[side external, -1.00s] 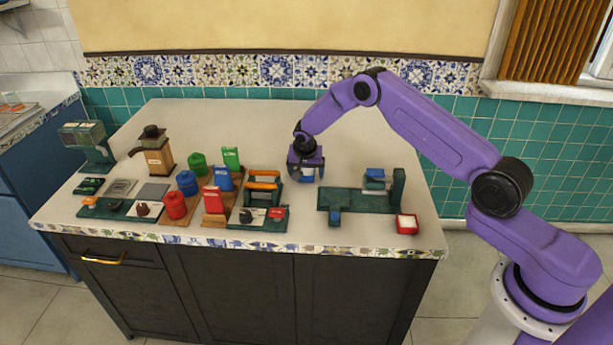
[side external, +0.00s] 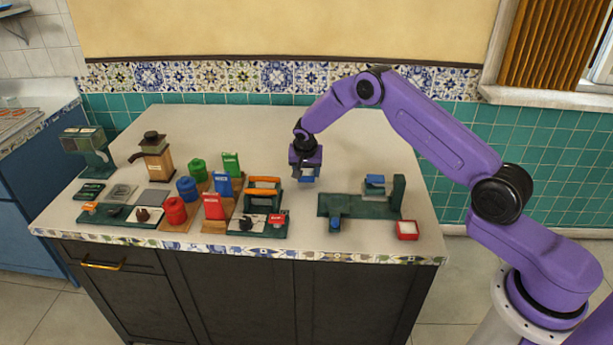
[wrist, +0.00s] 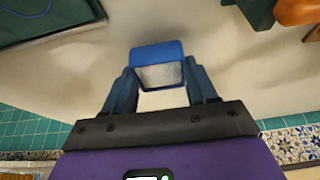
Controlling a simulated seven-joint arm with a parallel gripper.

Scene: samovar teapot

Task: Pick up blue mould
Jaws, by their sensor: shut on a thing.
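The blue mould (wrist: 157,52) is a small box-like piece with a blue edge and a pale grey inner face. It sits between the fingertips of my gripper (wrist: 161,70) in the wrist view, and the fingers are shut on it. In the side external view my gripper (side external: 306,168) points down over the back middle of the counter. The mould (side external: 307,179) shows at its fingertips, partly hidden by the fingers, and seems a little above the counter.
A green fixture (side external: 350,206) with a blue-topped block (side external: 375,181) stands to the right, with a red tray (side external: 407,230) beside it. An orange-handled green frame (side external: 263,193) and several jars and packets stand to the left. The counter's back is clear.

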